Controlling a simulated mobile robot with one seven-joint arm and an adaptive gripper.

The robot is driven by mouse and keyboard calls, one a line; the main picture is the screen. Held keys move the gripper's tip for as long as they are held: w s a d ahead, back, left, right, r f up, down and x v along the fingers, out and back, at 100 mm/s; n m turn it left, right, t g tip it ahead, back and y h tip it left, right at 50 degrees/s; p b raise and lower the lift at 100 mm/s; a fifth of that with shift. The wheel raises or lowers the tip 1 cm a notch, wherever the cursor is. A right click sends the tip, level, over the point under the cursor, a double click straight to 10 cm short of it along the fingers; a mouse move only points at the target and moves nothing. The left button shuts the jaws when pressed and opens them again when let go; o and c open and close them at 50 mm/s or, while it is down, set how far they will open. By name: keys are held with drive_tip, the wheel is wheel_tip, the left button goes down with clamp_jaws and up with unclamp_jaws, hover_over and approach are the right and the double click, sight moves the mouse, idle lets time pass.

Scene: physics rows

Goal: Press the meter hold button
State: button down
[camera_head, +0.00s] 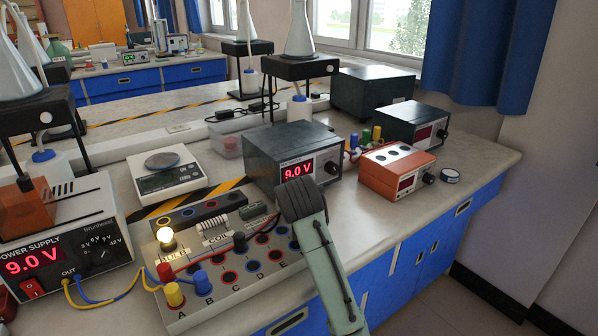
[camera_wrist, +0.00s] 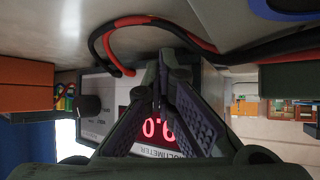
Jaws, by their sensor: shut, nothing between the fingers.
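The dark-cased meter (camera_head: 285,143) stands on the bench with a red display (camera_head: 298,171) reading 9.0 V and a black knob (camera_head: 331,168) at its right. My gripper (camera_head: 299,188) is shut and empty in front of the meter's face, overlapping its lower part. In the wrist view the meter's light front panel (camera_wrist: 95,85) appears upside down, with its knob (camera_wrist: 88,106) at left. My closed fingers (camera_wrist: 161,75) stand before the panel and partly cover the red digits. I cannot make out the hold button, and contact with the panel cannot be told.
A circuit board (camera_head: 235,262) with a lit bulb and coil lies left of my gripper. An orange box (camera_head: 397,172) and another dark instrument (camera_head: 411,124) stand right of the meter. A power supply (camera_head: 62,250) sits at left, a scale (camera_head: 166,172) behind the board.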

drive_tip(key=shift+s+d, duration=0.1)
drive_tip(key=shift+s, duration=0.2)
drive_tip(key=shift+s+d, duration=0.95)
drive_tip(key=shift+s, duration=0.3)
drive_tip(key=shift+s+d, duration=0.9)
drive_tip(key=shift+s, duration=0.3)
